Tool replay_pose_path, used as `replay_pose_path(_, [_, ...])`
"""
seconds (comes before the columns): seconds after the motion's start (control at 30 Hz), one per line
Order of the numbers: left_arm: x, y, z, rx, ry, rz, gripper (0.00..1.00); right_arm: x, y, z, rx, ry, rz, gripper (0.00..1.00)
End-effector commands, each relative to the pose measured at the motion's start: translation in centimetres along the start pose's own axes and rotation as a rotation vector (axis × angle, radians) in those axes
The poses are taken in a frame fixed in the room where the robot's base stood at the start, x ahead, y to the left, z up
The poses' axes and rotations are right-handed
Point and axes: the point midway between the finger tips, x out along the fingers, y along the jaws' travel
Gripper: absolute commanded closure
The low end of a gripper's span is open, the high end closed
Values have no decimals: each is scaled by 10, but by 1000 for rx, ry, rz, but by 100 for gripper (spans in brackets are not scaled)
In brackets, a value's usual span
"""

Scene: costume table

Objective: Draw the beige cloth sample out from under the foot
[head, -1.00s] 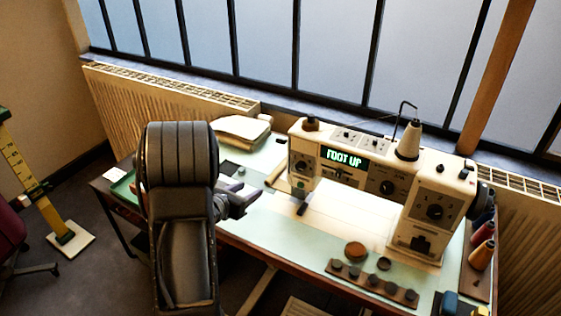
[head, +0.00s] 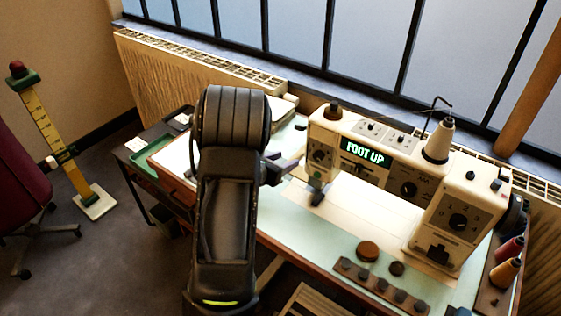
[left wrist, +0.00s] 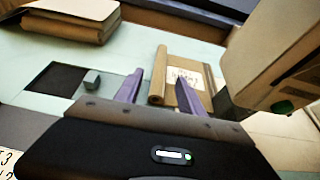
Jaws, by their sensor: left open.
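The beige cloth sample (left wrist: 205,72) lies on the pale green table in the left wrist view, with a rolled near-side edge and a white written label. Its right end reaches to the dark foot area beside the sewing machine's head (left wrist: 265,55); the contact there is not clear. My left gripper (left wrist: 160,78) is open, its two purple fingers on either side of the rolled edge. I cannot tell whether they touch it. In the head view my left gripper (head: 282,164) is just left of the sewing machine (head: 372,150), whose display reads FOOT UP. My right gripper is not in view.
A folded cloth stack (left wrist: 75,15) lies behind, and a dark square with a small grey block (left wrist: 92,79) lies left of the fingers. Round weights on a strip (head: 380,287) and thread spools (head: 505,270) occupy the table's front right.

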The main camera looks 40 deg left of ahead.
Motion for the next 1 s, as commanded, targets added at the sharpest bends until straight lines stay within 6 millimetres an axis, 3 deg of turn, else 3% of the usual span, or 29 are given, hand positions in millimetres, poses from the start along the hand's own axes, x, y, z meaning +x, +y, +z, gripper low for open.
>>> replay_pose_path(0.2, [33,-1,0,1,1,-2,54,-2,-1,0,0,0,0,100])
replay_pose_path(0.4, [53,0,0,1,1,-1,54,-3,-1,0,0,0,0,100])
replay_pose_path(0.77, [57,0,0,0,-1,-1,54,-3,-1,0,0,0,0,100])
replay_pose_path(1.0, [56,0,0,0,-1,-1,74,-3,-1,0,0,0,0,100])
